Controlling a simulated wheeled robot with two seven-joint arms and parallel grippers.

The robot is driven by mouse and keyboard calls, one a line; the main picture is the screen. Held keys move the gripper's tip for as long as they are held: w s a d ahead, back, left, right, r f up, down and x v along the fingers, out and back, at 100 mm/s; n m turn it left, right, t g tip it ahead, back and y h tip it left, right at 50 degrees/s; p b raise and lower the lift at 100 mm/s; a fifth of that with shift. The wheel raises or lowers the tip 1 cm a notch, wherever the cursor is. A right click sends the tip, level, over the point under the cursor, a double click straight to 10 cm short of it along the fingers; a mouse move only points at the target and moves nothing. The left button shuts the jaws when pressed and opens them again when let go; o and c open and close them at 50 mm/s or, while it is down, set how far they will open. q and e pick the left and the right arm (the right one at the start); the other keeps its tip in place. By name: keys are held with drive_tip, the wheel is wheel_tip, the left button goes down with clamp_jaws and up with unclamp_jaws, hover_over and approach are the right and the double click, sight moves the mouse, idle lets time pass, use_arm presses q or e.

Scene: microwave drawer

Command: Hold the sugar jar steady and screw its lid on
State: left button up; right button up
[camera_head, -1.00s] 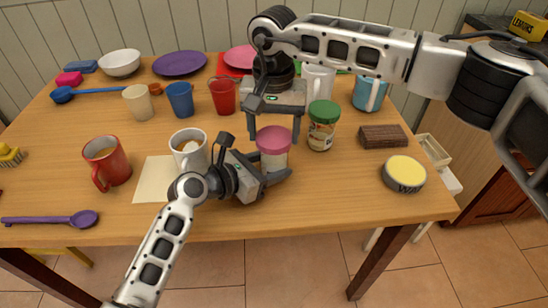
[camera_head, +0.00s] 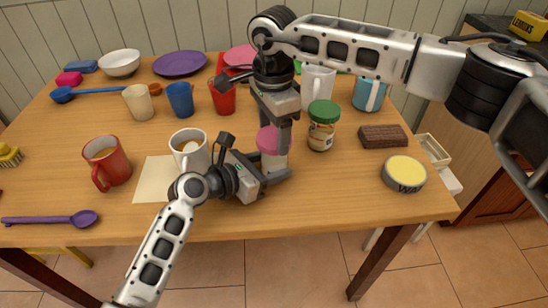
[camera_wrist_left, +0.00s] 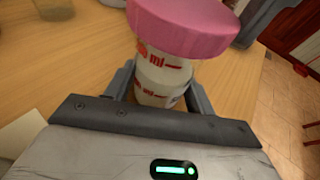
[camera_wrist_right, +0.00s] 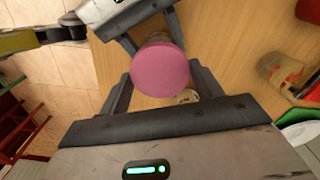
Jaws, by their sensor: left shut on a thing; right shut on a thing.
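The sugar jar (camera_wrist_left: 163,75) is white with red lettering and stands upright on the table; in the head view it is mostly hidden behind my grippers. Its pink lid (camera_head: 268,139) sits on top of the jar and fills the upper left wrist view (camera_wrist_left: 185,25). My left gripper (camera_head: 272,175) is shut on the jar body, low down from the left. My right gripper (camera_head: 276,134) comes from above and is shut on the lid, which shows between its fingers in the right wrist view (camera_wrist_right: 160,70). The thread between lid and jar is hidden.
A green-lidded jar (camera_head: 321,126) stands close at the right. A white mug (camera_head: 190,150) stands close at the left, by a paper sheet (camera_head: 153,180). A red cup (camera_head: 222,98) is behind.

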drive_tip(key=o, duration=0.9)
drive_tip(key=shift+r, duration=0.15)
drive_tip(key=shift+r, duration=2.4)
